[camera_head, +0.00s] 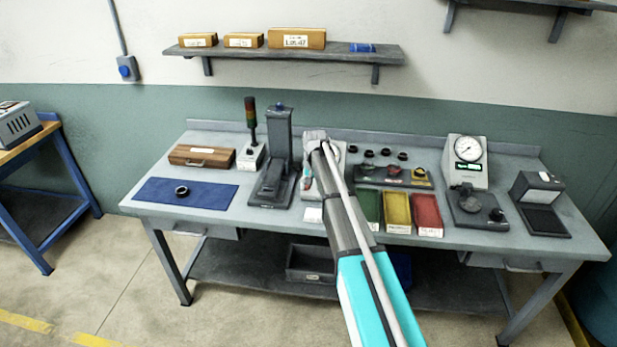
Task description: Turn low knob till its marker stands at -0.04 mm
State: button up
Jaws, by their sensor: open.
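My arm reaches from the bottom middle up over the bench, and my gripper (319,147) is at its far end, small and foreshortened. It is in front of a pale grey device (310,188) that my arm largely covers. A round pale face (338,152) shows just right of the gripper. I cannot make out a low knob, its marker or a -0.04 mm scale; they may be hidden behind my arm or too small. I see nothing held in the gripper, and its fingers are hard to make out.
A dial gauge (467,148) stands right, behind a dark fixture (476,206). Green (369,207), yellow (397,208) and red (426,210) bins sit right of my arm. A dark press stand (277,150) and signal tower (250,115) stand left. A ring (182,190) lies on the blue mat (215,194).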

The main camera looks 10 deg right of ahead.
jog(key=w+r+m+p, duration=0.1)
jog(key=w+r+p, duration=0.2)
jog(key=w, duration=0.9)
jog(key=shift+d+r, duration=0.15)
jog(key=shift+r, duration=0.45)
jog(key=shift+f, duration=0.15)
jog(key=f+b, duration=1.3)
jog(key=shift+w+a+f+b, duration=0.15)
jog(key=shift+a+f+b, duration=0.1)
jog(key=shift+a+b, duration=0.15)
jog(key=shift+c, duration=0.3)
